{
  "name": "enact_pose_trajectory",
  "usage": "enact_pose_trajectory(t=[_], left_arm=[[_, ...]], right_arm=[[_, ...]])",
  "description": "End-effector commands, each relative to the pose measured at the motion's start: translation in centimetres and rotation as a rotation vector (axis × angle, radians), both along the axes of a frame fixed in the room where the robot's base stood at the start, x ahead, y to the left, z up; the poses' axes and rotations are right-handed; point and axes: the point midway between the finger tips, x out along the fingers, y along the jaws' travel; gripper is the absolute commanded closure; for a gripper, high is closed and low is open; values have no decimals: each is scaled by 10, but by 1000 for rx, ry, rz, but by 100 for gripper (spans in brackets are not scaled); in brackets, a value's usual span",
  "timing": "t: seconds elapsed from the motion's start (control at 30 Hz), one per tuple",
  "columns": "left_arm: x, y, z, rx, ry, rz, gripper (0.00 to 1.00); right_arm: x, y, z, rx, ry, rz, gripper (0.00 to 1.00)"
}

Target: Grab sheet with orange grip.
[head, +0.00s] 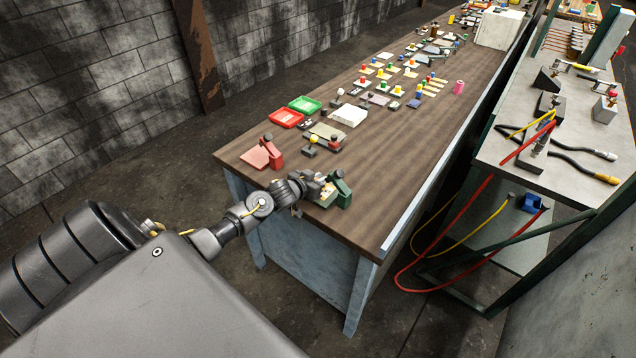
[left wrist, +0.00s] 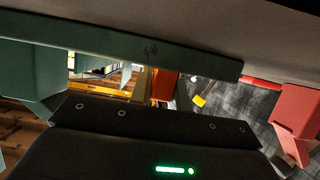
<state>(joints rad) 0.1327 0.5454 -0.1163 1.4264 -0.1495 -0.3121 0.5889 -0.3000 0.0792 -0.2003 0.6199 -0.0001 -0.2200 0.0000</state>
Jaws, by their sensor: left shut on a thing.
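The green stand (head: 342,190) is at the near edge of the wooden table, with small pale pieces beside it. My left gripper (head: 314,185) is at its left side, low over the table edge. In the left wrist view, an orange grip (left wrist: 164,85) shows just beyond the dark gripper body, under the green bar of the stand (left wrist: 150,51). The gripper is shut on the orange grip; its fingertips are mostly hidden. The sheet itself is hard to make out. My right gripper is not in view.
A red stand (head: 273,152) is to the left on the table (head: 400,160); it also shows in the left wrist view (left wrist: 296,118). The table right of the green stand is clear.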

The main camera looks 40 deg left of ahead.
Motion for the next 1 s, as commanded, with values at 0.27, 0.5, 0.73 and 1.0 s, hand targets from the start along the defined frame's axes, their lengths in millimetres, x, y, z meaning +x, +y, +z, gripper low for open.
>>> enact_pose_trajectory(t=[0.27, 0.5, 0.73, 1.0], left_arm=[[0, 0, 2, 0, -1, 0, 100], [1, 1, 25, 3, -6, -1, 100], [-18, 25, 66, 6, -2, 0, 100], [-53, 69, 103, 8, 2, 1, 100]], right_arm=[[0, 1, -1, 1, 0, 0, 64], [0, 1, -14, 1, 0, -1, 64], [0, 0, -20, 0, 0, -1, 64], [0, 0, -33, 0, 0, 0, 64]])
